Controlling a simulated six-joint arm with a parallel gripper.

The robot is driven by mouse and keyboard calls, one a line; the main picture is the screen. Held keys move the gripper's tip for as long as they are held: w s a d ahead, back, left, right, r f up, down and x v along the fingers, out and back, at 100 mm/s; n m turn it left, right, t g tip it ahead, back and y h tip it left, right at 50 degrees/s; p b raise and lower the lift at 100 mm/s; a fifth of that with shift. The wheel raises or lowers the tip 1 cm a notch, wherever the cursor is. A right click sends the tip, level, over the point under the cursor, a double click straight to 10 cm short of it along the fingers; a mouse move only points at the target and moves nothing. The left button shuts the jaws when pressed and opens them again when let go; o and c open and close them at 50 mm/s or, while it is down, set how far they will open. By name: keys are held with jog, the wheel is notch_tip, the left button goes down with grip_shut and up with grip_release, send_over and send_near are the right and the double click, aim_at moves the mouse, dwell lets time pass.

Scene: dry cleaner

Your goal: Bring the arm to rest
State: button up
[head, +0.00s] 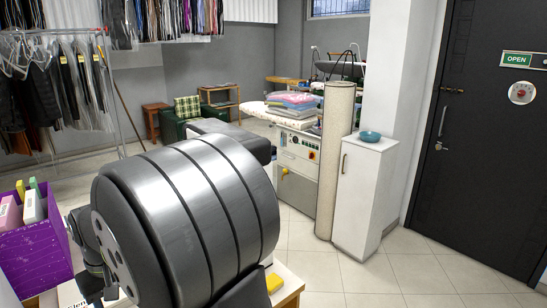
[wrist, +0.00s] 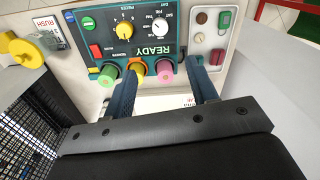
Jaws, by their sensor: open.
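My gripper (wrist: 164,66) shows in the wrist view with its two blue fingers well apart. No held object shows between them. In the head view, a large dark grey part of my arm fills the lower middle. I cannot make out the fingers there.
The wrist view shows a control panel (wrist: 95,27), a black wire basket (wrist: 28,125) and a yellow piece (wrist: 22,48). Floor is clear right.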

jog(key=f, duration=1.7)
jog(key=shift+s+f, duration=0.3)
jog(key=shift+f, duration=0.05)
jog(key=n, duration=0.4)
jog(key=shift+a, duration=0.1)
jog(key=n, duration=0.4)
jog(key=shift+w+n, duration=0.1)
jog(key=shift+n, duration=0.3)
jog(key=n, duration=0.4)
jog(key=shift+h, duration=0.3)
jog(key=n, duration=0.4)
jog(key=shift+a+n, duration=0.1)
jog(key=shift+n, duration=0.3)
